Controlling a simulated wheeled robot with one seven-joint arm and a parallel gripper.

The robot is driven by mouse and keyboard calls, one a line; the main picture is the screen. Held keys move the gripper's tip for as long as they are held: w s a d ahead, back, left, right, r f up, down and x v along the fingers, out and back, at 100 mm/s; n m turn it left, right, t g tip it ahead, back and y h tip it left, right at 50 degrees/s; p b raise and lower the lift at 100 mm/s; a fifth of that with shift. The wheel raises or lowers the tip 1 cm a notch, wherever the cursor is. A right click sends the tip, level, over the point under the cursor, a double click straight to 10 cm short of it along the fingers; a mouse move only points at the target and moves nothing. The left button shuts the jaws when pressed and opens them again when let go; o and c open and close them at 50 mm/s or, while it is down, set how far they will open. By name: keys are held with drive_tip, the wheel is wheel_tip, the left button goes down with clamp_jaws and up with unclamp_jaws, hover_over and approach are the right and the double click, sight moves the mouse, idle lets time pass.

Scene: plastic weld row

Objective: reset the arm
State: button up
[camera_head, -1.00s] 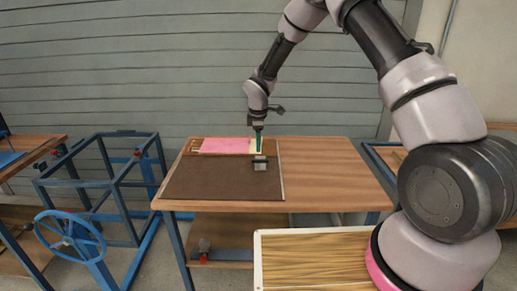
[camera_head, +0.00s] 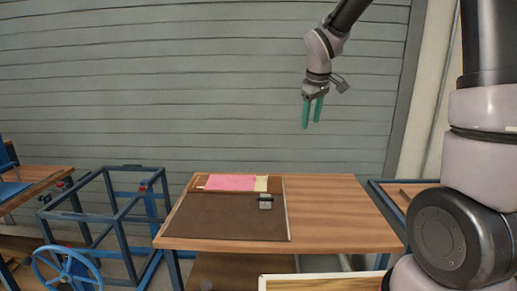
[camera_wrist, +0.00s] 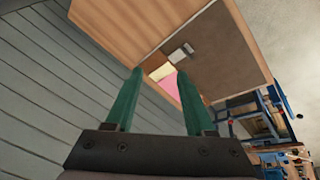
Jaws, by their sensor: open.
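My gripper (camera_head: 312,112) hangs in the air, well above the back of the wooden table (camera_head: 345,215), in front of the grey slatted wall. Its two green fingers are apart with nothing between them. In the wrist view my gripper (camera_wrist: 160,100) also shows spread fingers and no held thing. My upper arm rises at the right edge of the head view.
On the table lies a dark brown mat (camera_head: 225,220). A pink sheet (camera_head: 230,183) lies at its back, and a small grey metal block (camera_head: 265,202) sits at its right. A blue frame (camera_head: 110,205) with a handwheel (camera_head: 68,270) stands left. The table's right part is bare.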

drive_tip(key=s+d+r+m+t, duration=0.1)
drive_tip(key=s+d+r+m, duration=0.1)
drive_tip(key=s, duration=0.6)
drive_tip(key=s+d+r+m+t+y, duration=0.1)
drive_tip(key=s+d+r+m, duration=0.2)
drive_tip(key=s+r+m, duration=0.2)
drive_tip(key=s+d+r+m+t+y, duration=0.1)
drive_tip(key=s+d+r+m, duration=0.2)
drive_tip(key=s, duration=0.8)
drive_tip(key=shift+s+d+r+m, duration=0.15)
drive_tip(key=shift+s+r+m, duration=0.2)
drive_tip(key=shift+m, duration=0.65)
